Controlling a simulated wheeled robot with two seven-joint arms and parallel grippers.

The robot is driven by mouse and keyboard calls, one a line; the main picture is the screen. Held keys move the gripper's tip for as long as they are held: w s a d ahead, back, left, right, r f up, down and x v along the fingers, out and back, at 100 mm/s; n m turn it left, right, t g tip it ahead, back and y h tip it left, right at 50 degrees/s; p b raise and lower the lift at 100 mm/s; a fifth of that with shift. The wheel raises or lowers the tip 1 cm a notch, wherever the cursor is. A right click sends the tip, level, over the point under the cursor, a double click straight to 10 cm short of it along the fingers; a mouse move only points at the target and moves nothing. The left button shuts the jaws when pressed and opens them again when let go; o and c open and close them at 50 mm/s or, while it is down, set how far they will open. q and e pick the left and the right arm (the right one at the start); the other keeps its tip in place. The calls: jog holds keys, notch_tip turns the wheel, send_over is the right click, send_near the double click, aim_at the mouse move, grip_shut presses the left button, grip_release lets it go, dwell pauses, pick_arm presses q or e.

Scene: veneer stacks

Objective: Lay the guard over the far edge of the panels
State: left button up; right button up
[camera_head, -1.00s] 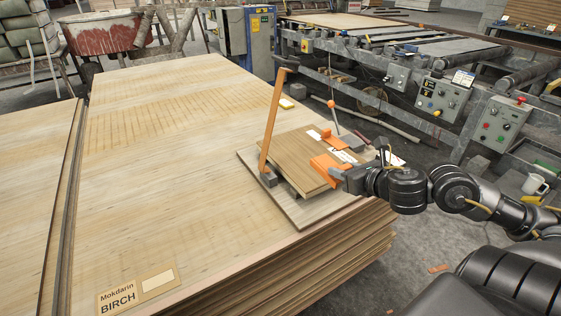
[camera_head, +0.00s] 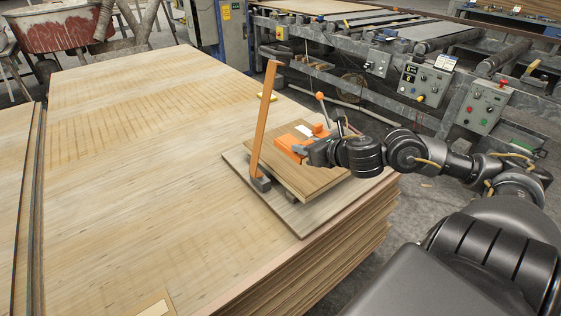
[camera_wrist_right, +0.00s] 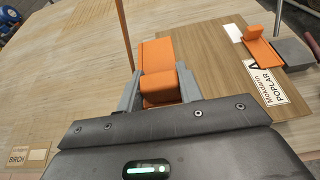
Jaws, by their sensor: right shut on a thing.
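The small stack of brown panels (camera_head: 310,184) lies on a wider board at the right of the large sheet stack. My right gripper (camera_head: 305,150) is shut on an orange guard (camera_head: 287,144) over the panels, towards their far side. In the wrist view the guard (camera_wrist_right: 155,52) sits between the two grey fingers (camera_wrist_right: 158,88). I cannot tell whether it touches the panels. Another orange piece (camera_head: 319,130) lies at the panels' back right; the wrist view shows it (camera_wrist_right: 262,48) beside a POPLAR label (camera_wrist_right: 264,84). My left gripper is not in view.
A tall, leaning orange bar (camera_head: 264,120) stands in a dark block (camera_head: 260,184) close to the panels' left side. A thin rod with an orange knob (camera_head: 320,97) rises behind them. The large birch stack (camera_head: 140,160) is mostly bare. Roller machinery (camera_head: 420,85) stands behind.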

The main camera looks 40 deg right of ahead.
aim_at(292, 141)
jog(key=x, duration=0.6)
jog(key=shift+w+r, duration=0.15)
jog(key=shift+w, duration=0.05)
jog(key=w+f, duration=0.2)
jog(key=f, duration=0.1)
jog(key=w+f, duration=0.2)
jog(key=shift+d+f+b, duration=0.15)
jog(key=shift+d+b, duration=0.1)
jog(key=shift+b, duration=0.05)
jog(key=shift+w+f, duration=0.2)
jog(key=shift+f, duration=0.1)
notch_tip(292, 141, down, 3)
jog(key=shift+w+f, duration=0.2)
pick_arm(q)
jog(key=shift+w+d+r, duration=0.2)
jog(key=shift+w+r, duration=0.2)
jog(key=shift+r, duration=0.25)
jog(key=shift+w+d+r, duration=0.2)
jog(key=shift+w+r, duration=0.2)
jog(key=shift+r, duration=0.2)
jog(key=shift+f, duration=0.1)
jog(key=shift+b, duration=0.3)
